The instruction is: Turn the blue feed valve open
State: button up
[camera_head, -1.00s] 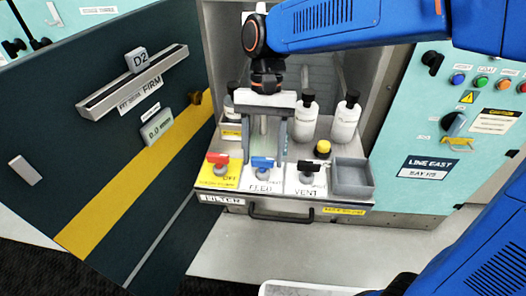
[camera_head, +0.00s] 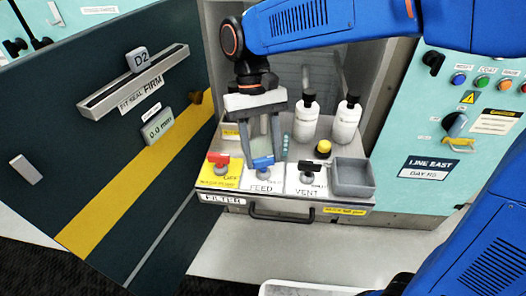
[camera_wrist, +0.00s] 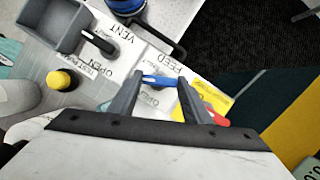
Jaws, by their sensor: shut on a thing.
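The blue feed valve handle (camera_head: 263,162) sits on the white FEED label, between a red-handled valve (camera_head: 219,159) on yellow and a black-handled VENT valve (camera_head: 322,147). My gripper (camera_head: 263,156) reaches down from above, with its palm tilted. In the wrist view my gripper (camera_wrist: 159,80) has one fingertip at each end of the blue handle (camera_wrist: 160,82), which lies across between them. The fingers are shut on the handle. The valve's body is partly hidden under it, and the red handle shows partly behind one finger in the wrist view.
White bottles (camera_head: 306,118) with black caps stand behind the valves. A yellow knob (camera_head: 323,147) and a grey open bin (camera_head: 353,190) are to the right. A dark panel (camera_head: 120,110) closes in the left side. A black drawer handle (camera_head: 285,216) runs along the front.

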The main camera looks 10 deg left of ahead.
jog(key=n+t+h, duration=0.1)
jog(key=n, duration=0.2)
jog(key=n+h, duration=0.1)
jog(key=n, duration=0.2)
jog(key=shift+s+a+n+t, duration=0.2)
jog(key=shift+n+t, duration=0.1)
jog(key=shift+t, duration=0.1)
jog(key=n+t, duration=0.1)
jog(key=n, duration=0.2)
jog(key=n+t, duration=0.1)
jog(key=n, duration=0.2)
jog(key=shift+s+h, duration=0.15)
jog(key=shift+h, duration=0.15)
jog(key=shift+n, duration=0.3)
jog(key=o, duration=1)
jog(key=shift+o, duration=0.2)
jog(key=shift+r, duration=0.1)
jog(key=v, duration=1.7)
jog(key=shift+s, duration=0.35)
